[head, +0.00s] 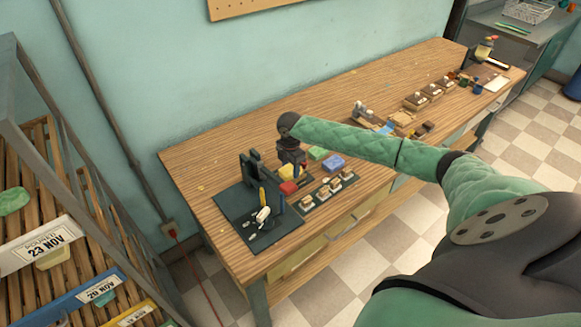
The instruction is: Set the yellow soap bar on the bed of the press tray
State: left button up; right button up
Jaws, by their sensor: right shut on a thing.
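My right gripper (291,165) points down over the near left part of the wooden bench. It is shut on the yellow soap bar (301,172), of which only a small part shows beside the dark fingers. What I take to be the press tray (232,204) is a dark flat base with dark upright plates, just left of the gripper. A yellow-and-white tool (263,204) and small pale pieces are on it. The gripper hides the gap between soap and bench, so I cannot tell its height. My left gripper is not in view.
A red block (289,187) is close below the gripper. Green (318,153) and blue (334,162) soap bars lie right of it. A dark strip (303,206) with several pale-topped pieces is along the front edge. A slatted rack (42,165) stands at left.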

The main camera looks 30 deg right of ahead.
jog(key=shift+f, duration=0.55)
dwell(1.1)
jog(key=o, duration=1.5)
jog(key=shift+r, duration=0.1)
jog(key=shift+r+p, duration=2.7)
jog(key=shift+r, duration=0.25)
jog(key=shift+f, duration=0.1)
